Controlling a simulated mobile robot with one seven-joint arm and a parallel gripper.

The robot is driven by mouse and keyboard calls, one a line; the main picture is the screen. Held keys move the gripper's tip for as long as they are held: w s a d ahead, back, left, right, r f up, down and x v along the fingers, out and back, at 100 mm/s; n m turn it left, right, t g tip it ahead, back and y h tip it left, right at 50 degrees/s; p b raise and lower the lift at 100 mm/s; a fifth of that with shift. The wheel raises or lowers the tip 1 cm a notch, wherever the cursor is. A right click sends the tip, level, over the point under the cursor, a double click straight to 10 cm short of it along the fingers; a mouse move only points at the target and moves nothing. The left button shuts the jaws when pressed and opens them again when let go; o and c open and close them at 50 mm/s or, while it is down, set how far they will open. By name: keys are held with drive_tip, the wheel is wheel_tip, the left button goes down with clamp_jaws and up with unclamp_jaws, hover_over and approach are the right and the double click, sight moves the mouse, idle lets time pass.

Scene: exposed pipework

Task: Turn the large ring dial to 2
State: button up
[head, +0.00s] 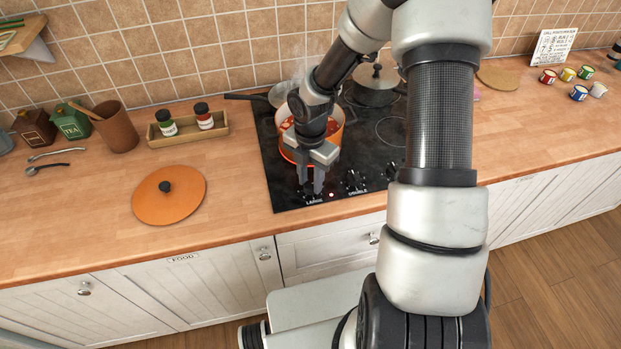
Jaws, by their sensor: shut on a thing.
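The large ring dial is at the front left of the black cooktop (385,160), just behind the printed word LARGE (314,201). My gripper (312,187) points down over it with its fingers shut on the dial. The fingers cover most of the dial, so its pointer and the number it is set to cannot be read. A small red light (331,195) glows to its right. A second black dial (353,181) stands to the right, behind the word DOUBLE.
An orange pot (338,127) with red food stands right behind my gripper, partly hidden by my wrist. A grey lidded pot (376,92) and a pan (281,92) stand farther back. An orange lid (168,196) lies left of the cooktop. Steam rises at the back.

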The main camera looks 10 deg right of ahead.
sight(311, 184)
drive_tip(key=o, duration=1)
drive_tip(key=shift+o, duration=0.2)
wheel_tip(311, 184, up, 18)
drive_tip(key=p, duration=0.1)
drive_tip(key=shift+f+p, duration=0.25)
drive_tip(key=shift+p, duration=0.1)
